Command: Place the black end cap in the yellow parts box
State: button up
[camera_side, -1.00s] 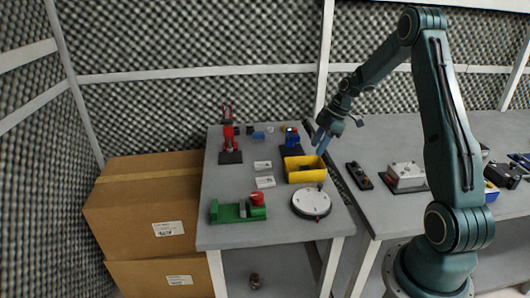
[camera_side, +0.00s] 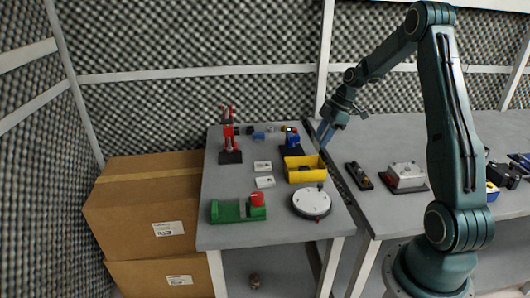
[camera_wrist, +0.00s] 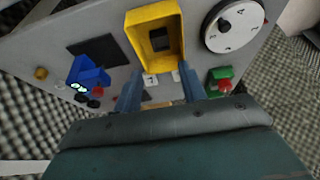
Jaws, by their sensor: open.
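The yellow parts box (camera_side: 306,177) stands on the left table, open at the top; the wrist view also shows it (camera_wrist: 133,30). A dark, squarish piece (camera_wrist: 158,39) lies inside it; it looks like the black end cap, though its shape is unclear. My gripper (camera_side: 325,140) is above and behind the box's right end, apart from it. In the wrist view my gripper's two blue fingers (camera_wrist: 161,88) stand apart with nothing held between them.
A blue fixture (camera_side: 292,143) stands behind the box, a red one (camera_side: 229,145) to its left. White labelled blocks (camera_side: 264,182) lie left of the box. A round white dial (camera_side: 311,202) and a green fixture (camera_side: 228,211) are in front. Several small parts (camera_side: 258,135) line the back.

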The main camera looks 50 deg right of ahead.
jog(key=s+a+r+m+h, duration=0.1)
jog(key=s+a+r+m, duration=0.15)
jog(key=a+r, duration=0.55)
jog(key=s+a+r+m+h, duration=0.1)
jog(key=s+a+r, duration=0.2)
jog(key=a+r, duration=0.55)
jog(key=s+a+m+t, duration=0.1)
jog(key=s+a+m, duration=0.1)
jog(key=s+a, duration=0.4)
jog(key=s+a+m+t+h, duration=0.1)
jog(key=s+a+m, duration=0.2)
jog(key=s, duration=0.7)
jog(key=a, duration=0.2)
jog(key=shift+a+r, duration=0.25)
jog(key=shift+a, duration=0.15)
